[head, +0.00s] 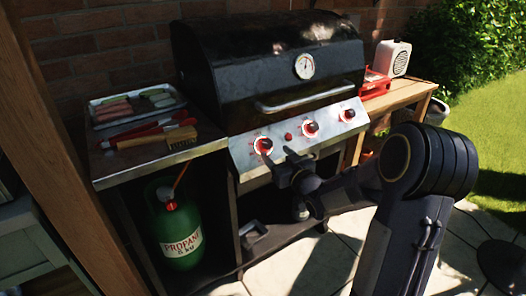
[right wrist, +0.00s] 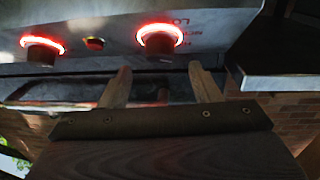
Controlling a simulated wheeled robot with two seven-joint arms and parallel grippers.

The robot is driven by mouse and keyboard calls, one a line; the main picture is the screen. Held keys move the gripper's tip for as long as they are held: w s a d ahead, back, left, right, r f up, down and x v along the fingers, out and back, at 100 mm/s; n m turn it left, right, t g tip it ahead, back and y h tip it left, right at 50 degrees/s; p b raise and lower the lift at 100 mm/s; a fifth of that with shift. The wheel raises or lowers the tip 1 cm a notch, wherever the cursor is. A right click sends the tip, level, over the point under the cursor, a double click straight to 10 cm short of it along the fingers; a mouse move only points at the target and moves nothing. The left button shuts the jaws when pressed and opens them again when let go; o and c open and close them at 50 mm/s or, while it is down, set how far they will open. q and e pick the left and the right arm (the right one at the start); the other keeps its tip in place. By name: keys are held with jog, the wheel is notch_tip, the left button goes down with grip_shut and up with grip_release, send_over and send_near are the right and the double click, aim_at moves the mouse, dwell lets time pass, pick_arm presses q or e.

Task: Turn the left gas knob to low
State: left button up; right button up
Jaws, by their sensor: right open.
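The left gas knob (head: 263,145) is on the grill's sloped metal front panel, with a red ring around it. It also shows in the right wrist view (right wrist: 160,42), where its ring glows red-white. Its exact setting is too small and blurred to read. My right gripper (head: 279,159) is open and empty, just in front of and below this knob. In the right wrist view its two fingers (right wrist: 160,70) point toward the knob, one to each side of it, and seem slightly short of it. My left gripper is not in view.
A red button (head: 288,136), the middle knob (head: 311,128) and the right knob (head: 347,114) share the panel. The lid handle (head: 305,97) sits above. A side shelf (head: 160,155) with a tray (head: 137,104) and tools is at left, above a green propane tank (head: 180,225).

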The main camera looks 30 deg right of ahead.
aim_at(268, 146)
jog(key=shift+w, duration=2.4)
jog(key=c, duration=1)
